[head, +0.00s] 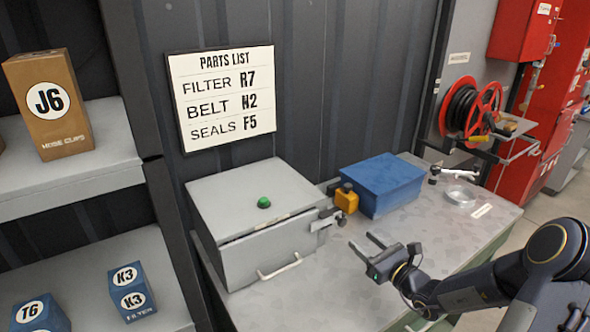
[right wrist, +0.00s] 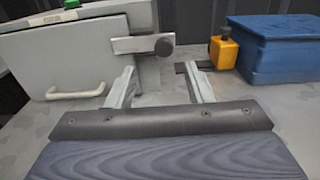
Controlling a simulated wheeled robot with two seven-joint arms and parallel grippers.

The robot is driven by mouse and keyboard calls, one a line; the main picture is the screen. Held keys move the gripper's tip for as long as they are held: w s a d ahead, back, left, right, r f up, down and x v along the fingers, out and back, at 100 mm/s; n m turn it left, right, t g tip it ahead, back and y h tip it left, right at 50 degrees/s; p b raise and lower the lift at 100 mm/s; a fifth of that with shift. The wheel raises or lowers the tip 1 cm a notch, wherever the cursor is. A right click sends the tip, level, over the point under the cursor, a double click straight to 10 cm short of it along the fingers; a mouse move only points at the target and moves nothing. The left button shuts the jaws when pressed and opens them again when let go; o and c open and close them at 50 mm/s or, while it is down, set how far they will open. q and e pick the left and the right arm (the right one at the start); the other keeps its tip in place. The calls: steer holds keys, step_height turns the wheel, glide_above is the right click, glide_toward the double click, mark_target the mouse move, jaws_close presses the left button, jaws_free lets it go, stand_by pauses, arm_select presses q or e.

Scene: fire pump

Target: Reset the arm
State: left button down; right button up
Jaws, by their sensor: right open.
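My right gripper (head: 370,254) is open and empty above the grey worktop, in front of the grey metal box. Its two fingers also show in the right wrist view (right wrist: 160,88), spread apart with nothing between them. My right arm (head: 480,290) comes in from the lower right of the head view, bent at a dark round joint. My left gripper and left arm do not show in either view.
The grey box (head: 240,243) with a green button and handle stands left on the worktop (head: 330,298). Shelves (head: 70,180) stand left. A red hose reel (head: 472,108) is back right.

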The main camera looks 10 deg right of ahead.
steer(key=s+a+r+n+g+y, duration=0.35)
steer(key=s+a+r+n, duration=0.2)
steer(key=a+n, duration=0.25)
steer(key=s+a+r+n+g+y, duration=0.35)
steer(key=s+a+n+g, duration=0.2)
steer(key=a+n, duration=0.2)
steer(key=s+a+n+g+h, duration=0.2)
steer(key=s+n+g+h, duration=0.2)
steer(key=s+n, duration=0.8)
steer(key=s+d+f+n+t+h, duration=0.1)
steer(key=s+d+f+n+h, duration=0.1)
steer(key=s+d+h, duration=0.3)
steer(key=s+n, duration=0.1)
steer(key=s, duration=0.2)
steer(key=shift+d+f+t, duration=0.25)
steer(key=shift+t, duration=0.15)
